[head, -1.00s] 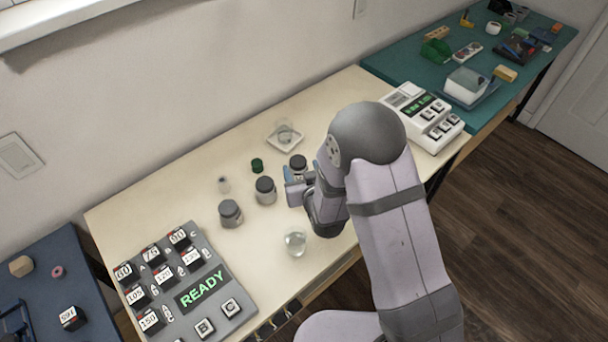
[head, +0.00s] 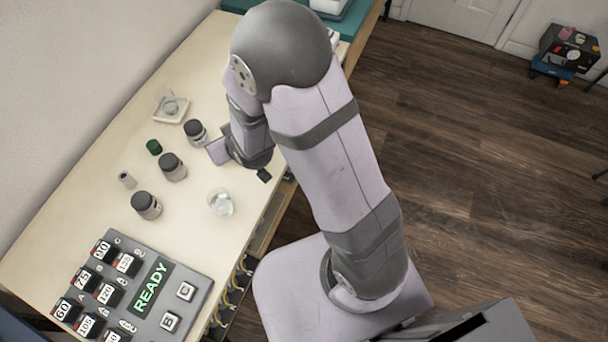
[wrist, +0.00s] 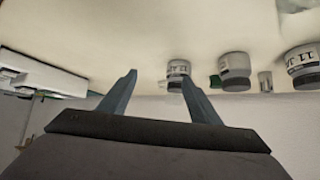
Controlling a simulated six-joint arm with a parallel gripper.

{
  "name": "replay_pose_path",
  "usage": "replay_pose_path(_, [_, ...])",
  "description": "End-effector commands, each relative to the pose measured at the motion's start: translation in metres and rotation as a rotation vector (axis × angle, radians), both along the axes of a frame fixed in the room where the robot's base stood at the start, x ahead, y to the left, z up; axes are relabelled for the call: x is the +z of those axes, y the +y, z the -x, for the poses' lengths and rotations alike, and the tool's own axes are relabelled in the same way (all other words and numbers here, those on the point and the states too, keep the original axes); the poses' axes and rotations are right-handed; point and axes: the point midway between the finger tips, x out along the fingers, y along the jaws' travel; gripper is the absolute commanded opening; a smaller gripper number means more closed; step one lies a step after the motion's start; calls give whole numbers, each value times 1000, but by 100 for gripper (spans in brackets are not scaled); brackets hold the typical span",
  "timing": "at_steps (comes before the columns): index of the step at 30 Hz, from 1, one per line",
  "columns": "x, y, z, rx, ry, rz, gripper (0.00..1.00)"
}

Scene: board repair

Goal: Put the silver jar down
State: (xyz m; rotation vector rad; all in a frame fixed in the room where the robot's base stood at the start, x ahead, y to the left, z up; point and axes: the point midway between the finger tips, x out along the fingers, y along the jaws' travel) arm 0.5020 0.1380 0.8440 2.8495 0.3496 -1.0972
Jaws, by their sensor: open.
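Three similar jars with grey lids stand upright on the cream bench; I cannot tell for sure which is the silver jar. The jar nearest my gripper (head: 195,132) is at the back of the row. A middle jar (head: 172,167) and a front jar (head: 146,205) stand nearer the keypad. My gripper (wrist: 158,72) is open, with nothing between its fingers. In the wrist view, which looks upside down, one labelled jar (wrist: 178,68) shows just beyond the right finger, apparently apart from it. In the head view my arm partly hides the gripper.
A glass beaker (head: 221,203) stands near the bench's front edge. A green cap (head: 154,147), a small grey vial (head: 126,180) and a white tray with a glass dish (head: 171,107) are around the jars. A READY keypad panel (head: 190,272) lies at the near end.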

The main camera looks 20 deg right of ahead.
Motion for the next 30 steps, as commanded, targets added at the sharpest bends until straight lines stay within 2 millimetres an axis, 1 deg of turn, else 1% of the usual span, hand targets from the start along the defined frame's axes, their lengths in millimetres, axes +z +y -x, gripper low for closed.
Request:
replay_pose_path(1, [6, -15, 7, -21, 54, 9, 57])
replay_pose_path(5, [10, -50, 43, -67, 234, 41, 57])
replay_pose_path(8, [15, -75, 78, -101, 374, 64, 57])
replay_pose_path(9, [19, -84, 92, -114, 427, 72, 57])
replay_pose_path(11, [23, -97, 116, -134, 506, 83, 57])
replay_pose_path(12, [27, -105, 130, -146, 555, 90, 57])
replay_pose_path(15, [35, -120, 165, -173, 661, 102, 57])
replay_pose_path(18, [43, -130, 192, -193, 742, 111, 57])
replay_pose_path(21, [48, -136, 210, -206, 795, 116, 57])
replay_pose_path(24, [51, -138, 219, -212, 824, 119, 57])
replay_pose_path(30, [51, -139, 222, -212, 833, 120, 57])
